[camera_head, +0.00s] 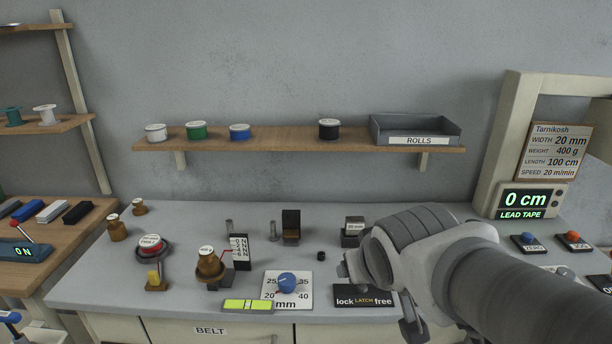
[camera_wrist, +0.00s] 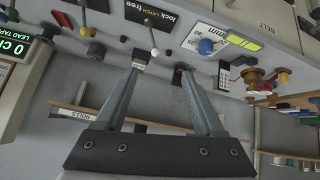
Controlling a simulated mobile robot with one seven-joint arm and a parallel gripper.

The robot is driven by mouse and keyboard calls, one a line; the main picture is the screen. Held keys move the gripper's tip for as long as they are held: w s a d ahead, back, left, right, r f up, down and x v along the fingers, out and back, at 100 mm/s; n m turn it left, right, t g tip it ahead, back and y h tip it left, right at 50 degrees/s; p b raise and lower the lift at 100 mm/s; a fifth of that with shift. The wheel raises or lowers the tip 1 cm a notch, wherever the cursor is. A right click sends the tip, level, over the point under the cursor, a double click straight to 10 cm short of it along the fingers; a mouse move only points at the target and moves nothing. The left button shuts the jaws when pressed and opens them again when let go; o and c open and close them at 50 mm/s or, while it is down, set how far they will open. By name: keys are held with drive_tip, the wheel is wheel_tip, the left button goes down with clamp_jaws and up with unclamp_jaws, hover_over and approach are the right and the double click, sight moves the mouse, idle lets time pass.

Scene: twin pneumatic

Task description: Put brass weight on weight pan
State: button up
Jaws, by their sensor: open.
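A brass weight (camera_head: 209,263) with a white top marked 400 g stands on a round brownish base beside a small upright newton scale (camera_head: 240,252). This base looks like the weight pan, but the weight covers most of it. Two smaller brass weights, one in front (camera_head: 116,228) and one behind (camera_head: 138,207), stand at the bench's left back. Brass parts near the scale also show in the wrist view (camera_wrist: 251,76). My gripper (camera_wrist: 158,70) is open with nothing between its fingers. In the head view it is right of the weights, near the latch plate.
A lock/free latch plate (camera_head: 365,296), a blue knob on a dial (camera_head: 287,283) and a yellow-green level (camera_head: 248,306) lie along the front. A shelf (camera_head: 282,137) with spools hangs behind. A lead tape display (camera_head: 531,202) stands right.

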drive_tip(key=s+d+m+g, duration=0.1)
drive_tip(key=s+d+g, duration=0.1)
drive_tip(key=s, duration=0.8)
drive_tip(key=shift+d+m+g, duration=0.2)
drive_tip(key=shift+m+g, duration=0.1)
drive_tip(key=shift+g, duration=0.1)
drive_tip(key=shift+s, duration=0.1)
wheel_tip(320, 180, up, 8)
drive_tip(key=p, duration=0.8)
